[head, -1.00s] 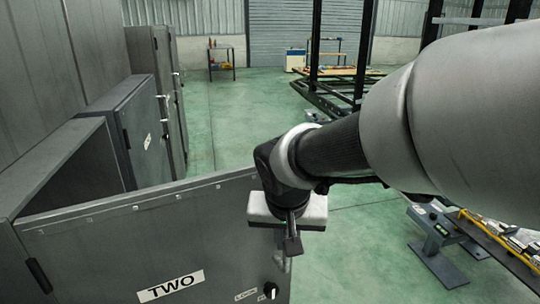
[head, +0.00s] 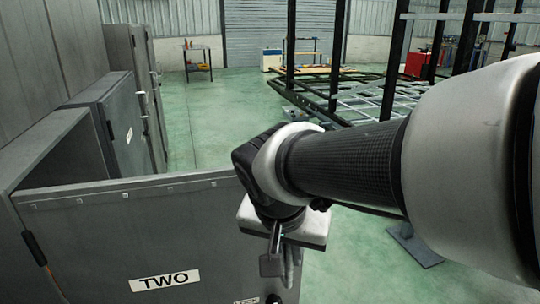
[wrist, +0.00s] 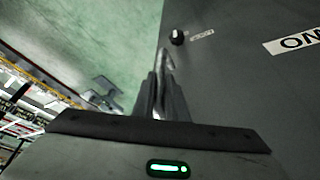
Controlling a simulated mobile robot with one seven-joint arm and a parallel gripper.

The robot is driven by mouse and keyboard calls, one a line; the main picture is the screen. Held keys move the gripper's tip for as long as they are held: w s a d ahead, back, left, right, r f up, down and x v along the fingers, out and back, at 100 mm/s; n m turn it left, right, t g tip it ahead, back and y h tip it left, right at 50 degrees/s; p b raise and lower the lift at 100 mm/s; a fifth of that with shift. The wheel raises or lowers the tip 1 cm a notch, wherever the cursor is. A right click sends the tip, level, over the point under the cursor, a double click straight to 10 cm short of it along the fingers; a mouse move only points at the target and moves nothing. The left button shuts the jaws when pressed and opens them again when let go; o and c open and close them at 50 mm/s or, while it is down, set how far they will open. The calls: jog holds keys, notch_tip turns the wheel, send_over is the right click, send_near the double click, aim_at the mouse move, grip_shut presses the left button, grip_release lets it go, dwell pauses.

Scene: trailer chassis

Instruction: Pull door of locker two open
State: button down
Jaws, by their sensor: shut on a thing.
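The grey door of locker two (head: 105,238), with a white "TWO" label (head: 165,280), stands swung out from its locker (head: 40,150), hinged at the left. Its outer face is toward me in the head view. In the wrist view the same door (wrist: 240,90) fills the right, with its label partly cut off. My gripper (head: 272,262) is at the door's free right edge. In the wrist view my gripper's fingers (wrist: 160,98) are closed on the metal door handle (wrist: 167,58). A black knob (wrist: 178,37) sits beside the handle. The fingers hide part of the handle.
Another locker with a closed door (head: 122,125) stands beyond, along the left wall. Green floor (head: 205,120) is open behind the door and to its right. A black trailer frame (head: 350,95) stands at the back right. A small table (head: 197,50) is far back.

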dwell(0.3)
jog(key=c, duration=1.8)
grip_release()
jog(key=shift+o, duration=0.2)
notch_tip(320, 180, up, 10)
jog(key=p, duration=0.7)
jog(key=shift+r, duration=0.1)
jog(key=s+d+n+t+y, duration=0.15)
jog(key=s+d+n, duration=0.25)
jog(key=s+d, duration=0.5)
notch_tip(320, 180, up, 17)
jog(key=w+p, duration=0.1)
jog(key=p, duration=1.5)
jog(key=shift+w+d+f, duration=0.2)
jog(key=shift+d, duration=0.15)
